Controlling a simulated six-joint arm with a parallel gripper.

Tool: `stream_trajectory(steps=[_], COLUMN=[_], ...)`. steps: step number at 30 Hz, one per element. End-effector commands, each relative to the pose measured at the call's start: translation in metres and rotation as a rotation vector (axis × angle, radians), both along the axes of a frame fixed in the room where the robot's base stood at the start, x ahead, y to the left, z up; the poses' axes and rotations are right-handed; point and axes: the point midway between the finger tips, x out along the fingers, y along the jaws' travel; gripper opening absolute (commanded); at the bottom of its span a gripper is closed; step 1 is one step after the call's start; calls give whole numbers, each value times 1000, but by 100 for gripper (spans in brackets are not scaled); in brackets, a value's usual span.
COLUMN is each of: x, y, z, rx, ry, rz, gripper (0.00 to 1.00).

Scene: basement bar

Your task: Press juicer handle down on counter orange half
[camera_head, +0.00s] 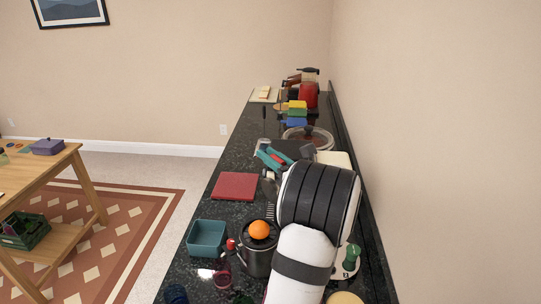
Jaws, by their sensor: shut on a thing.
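A dark grey, pot-like body (257,259), which may be the juicer, stands at the near part of the black counter. An orange half or whole orange (259,229) sits on its top; I cannot tell which. A small red knob shows at its left side. I cannot make out a juicer handle. My white and black arm reaches up from the bottom just right of the orange and covers that part of the counter. My gripper's fingers are hidden behind the arm, so what they hold does not show.
A teal square bin (207,239) stands left of the dark body, and a red board (235,186) lies behind it. A green-topped item (351,256) stands right of my arm. Farther back are a glass lid (307,137), stacked coloured blocks (297,112) and a red appliance (308,95). A wall bounds the right.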

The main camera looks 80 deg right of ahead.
Motion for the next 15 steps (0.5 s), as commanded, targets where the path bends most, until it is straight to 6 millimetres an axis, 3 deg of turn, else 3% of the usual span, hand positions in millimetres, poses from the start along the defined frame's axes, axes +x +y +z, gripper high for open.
stream_trajectory(steps=[15], x=[40], y=[36], z=[-15], rx=[-233], ry=[261], rz=[3], gripper=[0])
